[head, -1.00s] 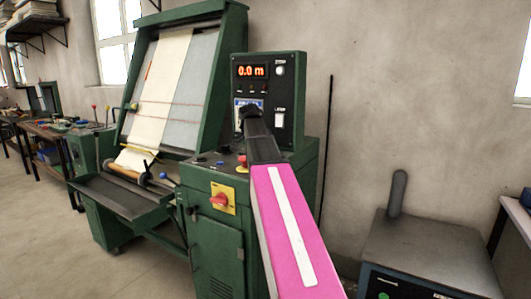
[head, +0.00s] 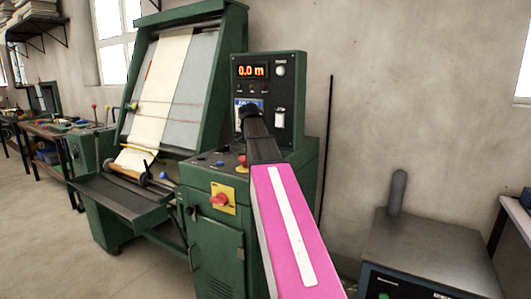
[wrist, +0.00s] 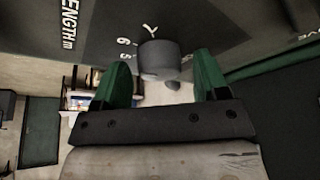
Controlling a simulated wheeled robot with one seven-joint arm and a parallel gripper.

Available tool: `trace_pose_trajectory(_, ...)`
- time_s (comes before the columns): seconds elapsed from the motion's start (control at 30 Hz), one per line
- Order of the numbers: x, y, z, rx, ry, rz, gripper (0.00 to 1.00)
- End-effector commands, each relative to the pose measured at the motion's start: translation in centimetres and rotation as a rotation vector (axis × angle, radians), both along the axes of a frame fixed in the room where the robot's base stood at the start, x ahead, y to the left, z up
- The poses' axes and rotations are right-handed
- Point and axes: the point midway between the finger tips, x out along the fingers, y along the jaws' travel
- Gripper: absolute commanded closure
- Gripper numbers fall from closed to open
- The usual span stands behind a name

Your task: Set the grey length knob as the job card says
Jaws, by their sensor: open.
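The grey length knob (wrist: 158,58) shows in the wrist view on a dark panel, beside the letters "LENGTH m" and scale marks including 6 and 5. My gripper (wrist: 163,76) is open, with one green finger on each side of the knob. I cannot tell whether either finger touches it. In the head view my gripper (head: 249,112) is at the control panel (head: 290,92) and hides the knob. A blue and white card (head: 246,102) on the panel is partly covered, and its text is too small to read.
The panel's red display (head: 252,71) reads 0.0 m. The green machine (head: 212,240) carries a red switch (head: 220,199) on a yellow plate. Cream cloth (head: 160,85) hangs on its sloping frame. A grey box-shaped unit (head: 425,245) stands at right.

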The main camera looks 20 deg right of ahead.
Motion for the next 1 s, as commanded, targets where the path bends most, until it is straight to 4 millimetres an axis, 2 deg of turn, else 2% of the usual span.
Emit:
trace_pose_trajectory(0.17, 0.2, 0.7, 1.7, 0.0, -0.002, 0.001, 0.33)
trace_pose_trajectory(0.4, 0.5, 2.4, 5.9, 0.0, -0.003, 0.001, 0.33)
trace_pose_trajectory(0.6, 0.6, 3.6, 8.7, 0.0, -0.002, 0.001, 0.33)
trace_pose_trajectory(0.8, 0.5, 4.0, 9.8, 0.0, 0.0, 0.0, 0.33)
trace_pose_trajectory(1.0, 0.5, 4.1, 9.8, 0.0, 0.001, 0.0, 0.33)
